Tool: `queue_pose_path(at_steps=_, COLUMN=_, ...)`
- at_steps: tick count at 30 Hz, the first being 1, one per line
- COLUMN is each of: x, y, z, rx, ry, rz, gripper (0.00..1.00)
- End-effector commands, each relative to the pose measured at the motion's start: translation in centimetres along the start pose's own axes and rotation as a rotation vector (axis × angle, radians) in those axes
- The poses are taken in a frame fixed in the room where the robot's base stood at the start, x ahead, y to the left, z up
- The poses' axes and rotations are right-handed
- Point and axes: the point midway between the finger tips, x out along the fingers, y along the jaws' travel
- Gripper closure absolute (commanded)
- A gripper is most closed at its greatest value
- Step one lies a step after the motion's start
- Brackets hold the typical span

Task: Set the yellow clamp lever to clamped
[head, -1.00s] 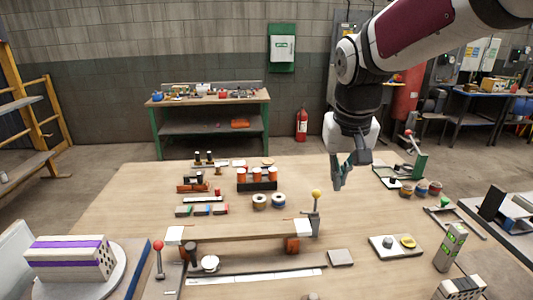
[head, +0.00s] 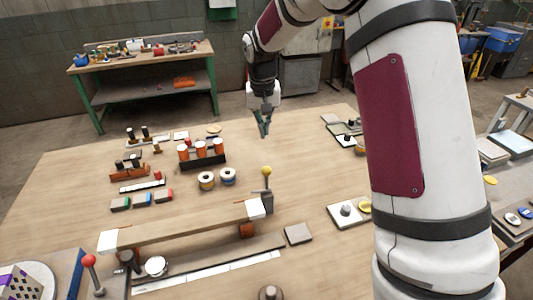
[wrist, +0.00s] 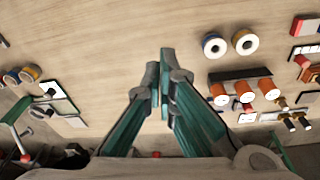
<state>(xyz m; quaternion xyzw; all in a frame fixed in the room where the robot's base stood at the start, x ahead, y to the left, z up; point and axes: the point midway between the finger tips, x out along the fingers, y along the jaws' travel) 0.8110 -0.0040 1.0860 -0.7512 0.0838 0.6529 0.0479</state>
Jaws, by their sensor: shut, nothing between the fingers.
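The yellow clamp lever (head: 266,171) shows in the head view as a yellow ball on a short, roughly upright stem. It stands at the right end of a long wooden bar (head: 190,227) with white end pieces. My gripper (head: 263,122) points down over the table, above the lever in the picture and apart from it. In the wrist view the green fingers of my gripper (wrist: 163,80) are together with nothing between them. The lever is not visible in the wrist view.
A red-knobbed lever (head: 89,262) stands at the bar's left end. Two spools (head: 217,179) and a black rack with orange pieces (head: 201,153) stand left of my gripper. A white plate with a knob (head: 346,211) lies to the right. Bare tabletop surrounds the lever's far side.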

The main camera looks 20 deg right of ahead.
Motion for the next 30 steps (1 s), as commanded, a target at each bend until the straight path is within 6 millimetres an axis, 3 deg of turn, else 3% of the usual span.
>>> queue_pose_path(at_steps=11, x=1.1, y=0.0, z=0.1, rx=0.000, ry=-0.002, rz=0.000, gripper=1.00)
queue_pose_path(at_steps=26, x=10.3, y=0.1, z=0.2, rx=-0.001, ry=-0.004, rz=0.001, gripper=1.00)
queue_pose_path(at_steps=30, x=8.9, y=0.0, z=2.4, rx=-0.001, ry=-0.001, rz=-0.001, gripper=1.00)
